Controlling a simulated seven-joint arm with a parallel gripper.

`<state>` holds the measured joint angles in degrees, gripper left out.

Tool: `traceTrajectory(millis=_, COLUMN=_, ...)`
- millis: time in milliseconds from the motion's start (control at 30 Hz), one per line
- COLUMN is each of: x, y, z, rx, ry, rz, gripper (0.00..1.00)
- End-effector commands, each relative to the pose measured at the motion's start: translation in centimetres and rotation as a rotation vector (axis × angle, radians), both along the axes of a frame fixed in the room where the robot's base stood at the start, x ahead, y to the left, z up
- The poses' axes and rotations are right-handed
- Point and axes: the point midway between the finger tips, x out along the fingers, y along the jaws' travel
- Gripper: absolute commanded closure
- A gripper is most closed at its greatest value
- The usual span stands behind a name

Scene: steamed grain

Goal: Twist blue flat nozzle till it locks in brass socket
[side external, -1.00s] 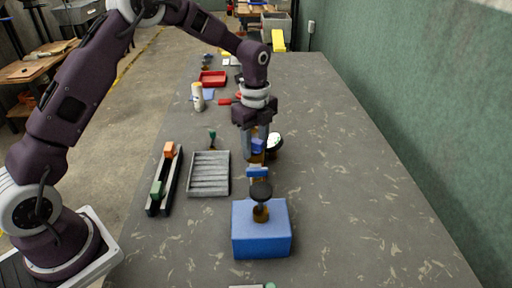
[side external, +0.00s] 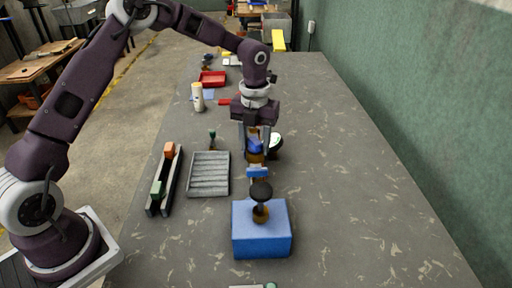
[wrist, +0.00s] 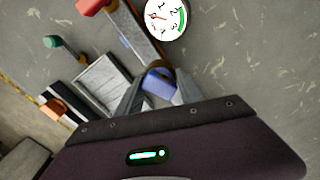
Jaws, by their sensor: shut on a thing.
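My gripper (side external: 254,150) points down over the middle of the table, its fingers shut on the blue flat nozzle (side external: 254,145). In the wrist view the nozzle (wrist: 159,84) sits between the two fingertips. The brass socket (side external: 255,158) shows just below the nozzle in the side view, partly covered by the fingers. The nozzle appears upright at the socket's mouth. Whether it is locked cannot be told.
A white dial gauge (side external: 276,140) stands right behind the socket. A grey ribbed tray (side external: 208,174) and a dark rail with blocks (side external: 165,180) lie to the left. A blue block with a black-topped knob (side external: 261,232) stands in front. The table's right side is clear.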

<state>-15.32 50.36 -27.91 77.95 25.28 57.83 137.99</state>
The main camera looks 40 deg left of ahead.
Motion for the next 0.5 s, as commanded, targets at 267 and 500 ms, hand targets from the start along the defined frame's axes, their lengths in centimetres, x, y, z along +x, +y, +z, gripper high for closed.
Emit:
traceTrajectory(millis=267, x=0.04, y=-0.11, z=-0.01, rx=-0.001, ry=-0.001, rz=-0.252, gripper=0.92)
traceTrajectory(millis=500, x=-0.04, y=-0.10, z=-0.09, rx=-0.002, ry=0.001, rz=-0.490, gripper=0.91)
